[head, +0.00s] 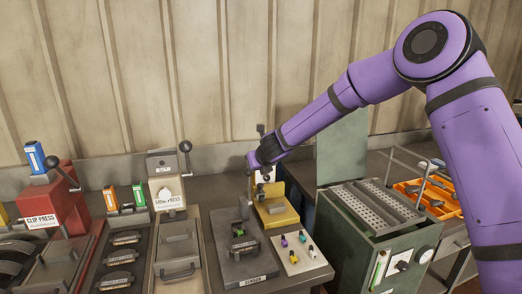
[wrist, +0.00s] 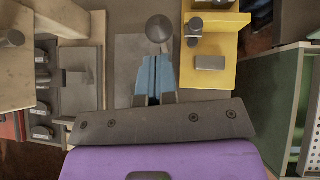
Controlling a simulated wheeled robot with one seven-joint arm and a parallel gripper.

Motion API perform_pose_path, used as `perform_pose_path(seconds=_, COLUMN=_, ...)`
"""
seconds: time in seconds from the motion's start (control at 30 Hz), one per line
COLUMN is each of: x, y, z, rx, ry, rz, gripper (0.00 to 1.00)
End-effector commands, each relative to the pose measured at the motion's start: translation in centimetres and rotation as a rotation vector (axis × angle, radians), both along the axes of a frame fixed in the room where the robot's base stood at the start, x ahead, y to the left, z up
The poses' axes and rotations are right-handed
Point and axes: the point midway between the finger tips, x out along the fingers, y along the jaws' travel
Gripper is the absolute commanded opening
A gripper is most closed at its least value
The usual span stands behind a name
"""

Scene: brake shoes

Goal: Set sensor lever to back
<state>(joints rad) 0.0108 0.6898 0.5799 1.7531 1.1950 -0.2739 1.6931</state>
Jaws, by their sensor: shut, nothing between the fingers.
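The sensor station is a grey plate (head: 230,268) with a "SENSOR" label (head: 252,280) at its front, in the middle of the bench. A dark round knob (wrist: 159,29), which looks like the lever's ball, shows in the wrist view just beyond my fingertips. Its shaft is mostly hidden beneath it. My gripper (wrist: 156,62) has its blue fingers shut together, empty, pointing at the knob; I cannot tell whether they touch. In the head view my purple arm reaches over the back of the station, and its end hides part of that area.
A yellow fixture (wrist: 215,75) stands close to the right of my fingers. A tray with small coloured pieces (head: 298,252) lies right of the station. The red clip press (head: 42,215) and the lining press (head: 166,190) stand left. A green cabinet (head: 375,235) is right.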

Motion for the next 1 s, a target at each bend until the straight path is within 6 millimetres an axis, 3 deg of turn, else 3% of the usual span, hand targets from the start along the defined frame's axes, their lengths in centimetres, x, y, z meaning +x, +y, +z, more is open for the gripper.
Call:
perform_pose_path(seconds=0.5, x=-2.2, y=-1.4, z=6.0, rx=0.001, ry=-0.001, rz=-0.003, gripper=0.00)
perform_pose_path(seconds=1.0, x=-2.9, y=-1.9, z=8.0, rx=-0.001, ry=0.002, rz=-0.001, gripper=0.00)
